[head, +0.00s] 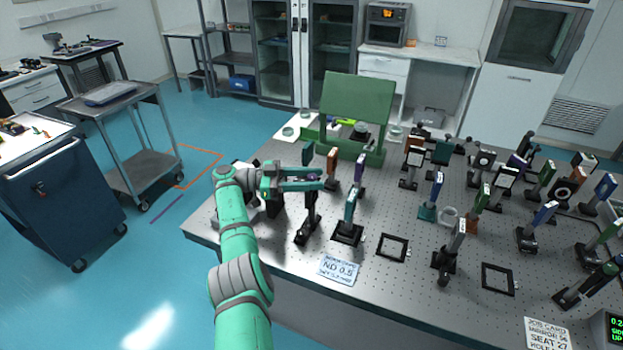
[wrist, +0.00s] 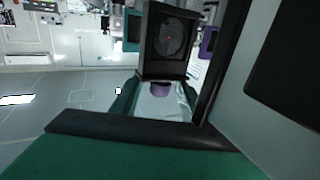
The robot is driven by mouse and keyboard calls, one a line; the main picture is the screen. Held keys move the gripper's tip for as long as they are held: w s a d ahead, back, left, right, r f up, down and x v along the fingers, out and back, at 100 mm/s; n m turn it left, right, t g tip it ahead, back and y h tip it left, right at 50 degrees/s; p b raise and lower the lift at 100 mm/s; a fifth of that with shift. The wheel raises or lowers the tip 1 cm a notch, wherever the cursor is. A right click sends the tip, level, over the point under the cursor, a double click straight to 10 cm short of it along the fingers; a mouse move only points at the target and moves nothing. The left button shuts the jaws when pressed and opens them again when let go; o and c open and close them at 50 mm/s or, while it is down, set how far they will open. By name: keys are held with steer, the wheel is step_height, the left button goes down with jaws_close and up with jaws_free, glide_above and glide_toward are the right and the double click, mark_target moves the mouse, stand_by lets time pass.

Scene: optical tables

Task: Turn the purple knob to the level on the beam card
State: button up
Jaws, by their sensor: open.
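The purple knob (wrist: 160,88) shows in the wrist view below a black square mount (wrist: 167,42) with a dark round face and a small red mark. In the head view the knob (head: 313,178) is a small purple patch, mostly hidden by my fingers. My gripper (head: 319,179) is open over the table's left part, its fingers pointing right at the knob's black post (head: 309,215). The knob appears to lie between the fingers; I cannot tell if they touch it. A card (head: 338,268) on the table's front edge reads "ND 0.5"; its other lines are blurred.
Several posts with optics crowd the perforated table (head: 400,300), including a teal one (head: 349,210) right of the knob's post. A green panel (head: 357,108) stands behind. Black square frames (head: 393,247) lie in front. Another card (head: 547,334) and a green-digit display (head: 616,328) are at lower right.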

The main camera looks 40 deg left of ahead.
step_height(320, 180, up, 3)
steer(key=shift+f, duration=0.2)
steer(key=shift+s+d+r, duration=0.3)
steer(key=shift+s+r, duration=0.05)
steer(key=shift+r, duration=0.2)
steer(key=shift+s+d+r, duration=0.25)
steer(key=shift+s+r, duration=0.1)
steer(key=shift+r, duration=0.2)
steer(key=s+d+r, duration=0.6)
steer(key=s+r, duration=0.2)
steer(key=s, duration=0.2)
steer(key=shift+s+d, duration=0.2)
steer(key=shift+s, duration=0.05)
